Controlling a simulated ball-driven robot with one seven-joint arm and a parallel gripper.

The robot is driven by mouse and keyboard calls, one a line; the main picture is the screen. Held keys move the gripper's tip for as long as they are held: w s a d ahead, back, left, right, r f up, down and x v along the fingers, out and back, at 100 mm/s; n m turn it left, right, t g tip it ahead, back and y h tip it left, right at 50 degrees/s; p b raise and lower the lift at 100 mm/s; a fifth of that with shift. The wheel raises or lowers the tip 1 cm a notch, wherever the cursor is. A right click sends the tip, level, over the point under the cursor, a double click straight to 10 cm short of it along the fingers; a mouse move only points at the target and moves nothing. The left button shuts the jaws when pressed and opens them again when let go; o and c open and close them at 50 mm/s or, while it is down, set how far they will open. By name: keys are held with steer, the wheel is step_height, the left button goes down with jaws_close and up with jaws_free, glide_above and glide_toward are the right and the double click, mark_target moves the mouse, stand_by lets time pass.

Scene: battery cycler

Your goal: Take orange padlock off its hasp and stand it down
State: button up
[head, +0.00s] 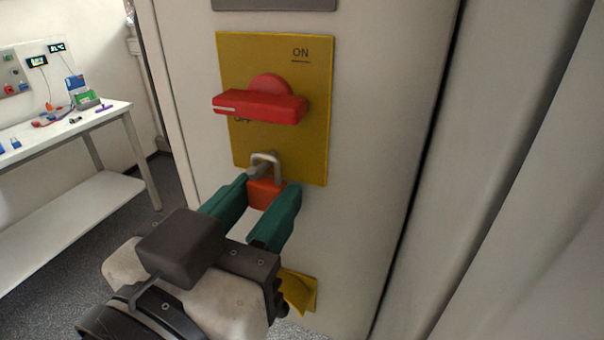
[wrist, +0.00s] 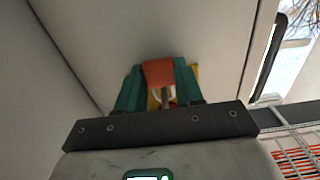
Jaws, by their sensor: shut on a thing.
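The orange padlock (head: 264,192) is at the lower edge of the yellow switch plate (head: 285,150). Its grey shackle (head: 268,157) stands up in front of the plate, by a grey hasp (head: 258,170). I cannot tell if the shackle is still through the hasp. My gripper (head: 262,205) has green fingers shut on the orange body from both sides. In the wrist view the orange padlock (wrist: 159,74) sits between the green fingertips (wrist: 160,82). The red rotary handle (head: 262,106) above lies across the plate, nearly level.
A yellow ledge or bracket (head: 298,292) is on the cabinet face (head: 350,230) below, partly hidden by my gripper. A white bench (head: 75,130) with several small items stands at the left. Grey floor lies between bench and cabinet.

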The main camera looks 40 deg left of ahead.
steer(key=shift+c, duration=0.6)
steer(key=shift+r, duration=0.1)
steer(key=shift+r, duration=0.2)
steer(key=shift+r+p, duration=0.35)
steer(key=shift+p, duration=0.15)
steer(key=shift+s, duration=0.15)
steer(key=v, duration=0.6)
steer(key=shift+s, duration=0.35)
stand_by(0.6)
steer(key=shift+d, duration=0.1)
stand_by(0.8)
